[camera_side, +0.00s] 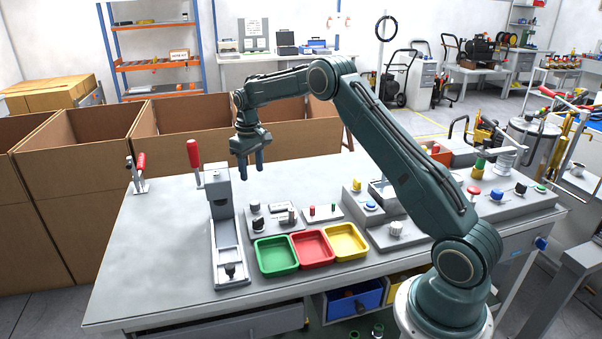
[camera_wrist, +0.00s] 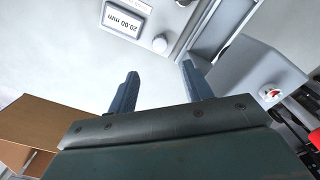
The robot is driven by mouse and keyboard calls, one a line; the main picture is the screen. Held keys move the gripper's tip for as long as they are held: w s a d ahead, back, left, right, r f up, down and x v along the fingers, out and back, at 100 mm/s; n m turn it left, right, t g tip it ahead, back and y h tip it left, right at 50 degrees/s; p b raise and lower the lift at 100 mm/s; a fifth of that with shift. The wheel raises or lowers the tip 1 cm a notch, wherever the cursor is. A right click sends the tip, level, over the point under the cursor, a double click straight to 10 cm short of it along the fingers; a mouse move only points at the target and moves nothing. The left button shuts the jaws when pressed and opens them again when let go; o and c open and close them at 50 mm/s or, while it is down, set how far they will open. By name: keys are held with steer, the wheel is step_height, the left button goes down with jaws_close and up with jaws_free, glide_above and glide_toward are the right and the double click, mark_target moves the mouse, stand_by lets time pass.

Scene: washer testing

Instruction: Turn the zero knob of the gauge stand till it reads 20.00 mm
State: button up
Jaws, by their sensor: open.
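My gripper (camera_side: 252,163) hangs in the air over the back left of the workbench, beside a tall grey stand (camera_side: 219,195). Its two blue-grey fingers are apart with nothing between them, as the wrist view (camera_wrist: 158,85) also shows. In the wrist view a light panel carries a small display (camera_wrist: 123,20) that appears to read 20.00 mm. I cannot tell for sure which part is the zero knob. In the side view the display is too small to read.
Green (camera_side: 276,255), red (camera_side: 313,248) and yellow (camera_side: 345,242) trays stand along the front. Two red-handled clamps (camera_side: 194,156) (camera_side: 140,163) stand at the left. A grey console (camera_side: 397,230) with buttons is at the right. Open cardboard boxes (camera_side: 90,150) stand behind. The bench's front left is clear.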

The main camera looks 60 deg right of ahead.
steer(key=shift+r, duration=1.1)
steer(key=s+a+r+t, duration=0.1)
steer(key=s+a+r, duration=0.5)
steer(key=s+r, duration=0.25)
steer(key=s+a+r+t, duration=0.2)
steer(key=s+a+r, duration=0.5)
steer(key=r, duration=0.3)
steer(key=s+a+f+t, duration=0.1)
steer(key=s+a, duration=0.2)
steer(key=s, duration=0.8)
steer(key=s+a+f+n+t, duration=0.1)
steer(key=s+a+f, duration=0.1)
steer(key=s, duration=1)
steer(key=shift+s+a+t, duration=0.15)
steer(key=shift+a+t, duration=0.15)
steer(key=shift+a, duration=0.6)
